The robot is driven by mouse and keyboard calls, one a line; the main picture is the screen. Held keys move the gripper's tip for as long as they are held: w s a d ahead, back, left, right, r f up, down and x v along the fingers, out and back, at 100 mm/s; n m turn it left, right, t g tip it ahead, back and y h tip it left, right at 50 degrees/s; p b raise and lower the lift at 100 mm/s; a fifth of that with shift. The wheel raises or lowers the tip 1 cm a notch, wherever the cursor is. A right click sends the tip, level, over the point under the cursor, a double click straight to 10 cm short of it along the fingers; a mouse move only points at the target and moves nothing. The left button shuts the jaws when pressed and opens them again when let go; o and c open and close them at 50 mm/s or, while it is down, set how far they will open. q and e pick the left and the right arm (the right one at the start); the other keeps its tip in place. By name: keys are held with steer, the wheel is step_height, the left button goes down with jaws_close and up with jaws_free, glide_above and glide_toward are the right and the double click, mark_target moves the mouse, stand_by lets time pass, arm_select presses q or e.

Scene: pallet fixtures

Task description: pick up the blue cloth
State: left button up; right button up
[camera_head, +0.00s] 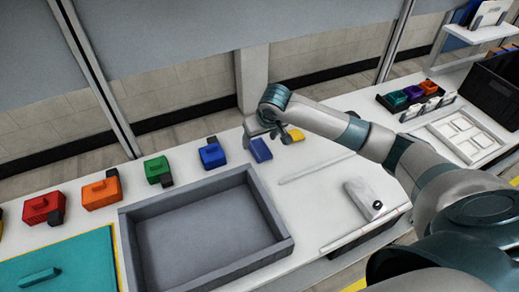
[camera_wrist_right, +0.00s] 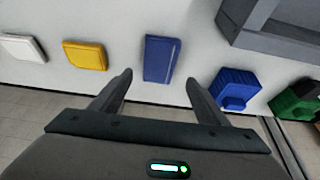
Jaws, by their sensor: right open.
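The blue cloth (camera_head: 260,150) is a flat, folded dark blue rectangle on the white table. In the right wrist view the blue cloth (camera_wrist_right: 161,58) lies ahead between the lines of the two fingers, its near end close to the fingertips. My right gripper (camera_head: 265,137) is over the far edge of the table, just by the cloth, and partly covers it in the head view. In the wrist view the right gripper (camera_wrist_right: 160,77) is open, with nothing held between its fingers. Its height above the cloth is hard to tell. My left gripper is not in view.
A yellow cloth (camera_wrist_right: 85,55) and a white one (camera_wrist_right: 22,47) lie to one side. A blue block (camera_wrist_right: 236,88) and a green block (camera_head: 157,170) stand on the other. A grey tray (camera_head: 270,205) is nearer me. A black crate (camera_head: 497,85) stands far right.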

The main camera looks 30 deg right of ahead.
mark_target(258, 145)
steer(key=p+x, duration=0.1)
steer(key=x, duration=0.2)
steer(key=shift+w+d+f+p, duration=0.15)
steer(key=shift+f+p, duration=0.05)
steer(key=shift+p, duration=0.15)
steer(key=shift+w+f, duration=0.15)
steer(key=shift+f, duration=0.4)
steer(key=shift+f, duration=0.1)
steer(key=c, duration=1.1)
steer(key=shift+c, duration=0.2)
